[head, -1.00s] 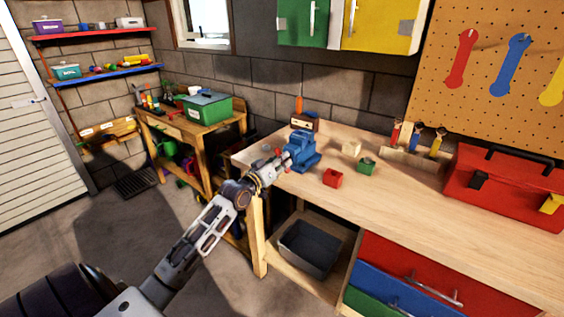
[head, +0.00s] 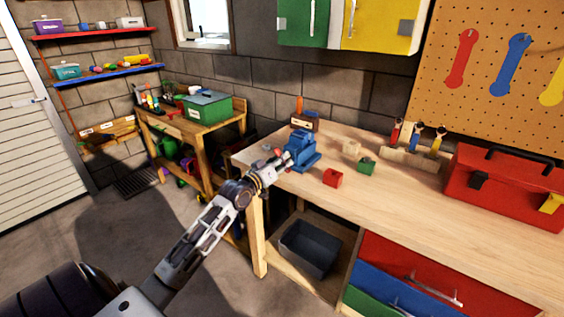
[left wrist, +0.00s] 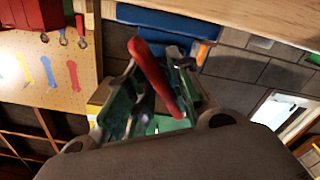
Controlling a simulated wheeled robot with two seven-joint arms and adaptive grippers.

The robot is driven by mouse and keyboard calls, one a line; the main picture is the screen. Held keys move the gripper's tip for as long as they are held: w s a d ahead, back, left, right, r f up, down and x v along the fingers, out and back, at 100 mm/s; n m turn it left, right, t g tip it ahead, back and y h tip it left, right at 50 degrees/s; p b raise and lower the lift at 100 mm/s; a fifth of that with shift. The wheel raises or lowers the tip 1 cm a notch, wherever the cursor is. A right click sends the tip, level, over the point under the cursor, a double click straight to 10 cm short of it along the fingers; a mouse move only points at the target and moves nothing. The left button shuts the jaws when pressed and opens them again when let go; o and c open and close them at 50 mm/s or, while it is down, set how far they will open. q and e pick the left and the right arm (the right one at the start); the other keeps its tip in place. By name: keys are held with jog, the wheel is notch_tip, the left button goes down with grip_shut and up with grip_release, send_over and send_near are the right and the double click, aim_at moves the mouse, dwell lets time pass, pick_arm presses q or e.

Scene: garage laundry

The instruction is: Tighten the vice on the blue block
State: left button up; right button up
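The blue vice (head: 303,148) stands on the workbench's left end, and its body also shows at the top of the left wrist view (left wrist: 155,18). I cannot make out a blue block apart from the vice. The vice's red handle (left wrist: 152,75) slants between the fingers of my left gripper (left wrist: 158,70), with gaps visible beside it. The left gripper (head: 277,165) is at the vice's near left side. Its fingers are partly apart; contact with the handle is not clear. My right gripper is not in view.
A red block (head: 332,177), a green block (head: 366,166) and a pale wooden block (head: 351,148) lie right of the vice. A red toolbox (head: 505,187) stands farther right. A dark bin (head: 309,249) sits below the workbench (head: 430,215). The bench's middle front is clear.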

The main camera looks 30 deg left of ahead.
pick_arm(q)
jog(key=shift+o, duration=1.2)
jog(key=shift+s+f, duration=0.1)
jog(key=shift+f, duration=0.1)
jog(key=shift+r, duration=0.1)
jog(key=shift+s, duration=0.1)
jog(key=shift+s, duration=0.1)
jog(key=s+a+p, duration=0.1)
jog(key=s+p, duration=0.4)
jog(key=s, duration=1)
jog(key=shift+s+a, duration=0.2)
jog(key=shift+s, duration=0.05)
dwell(1.0)
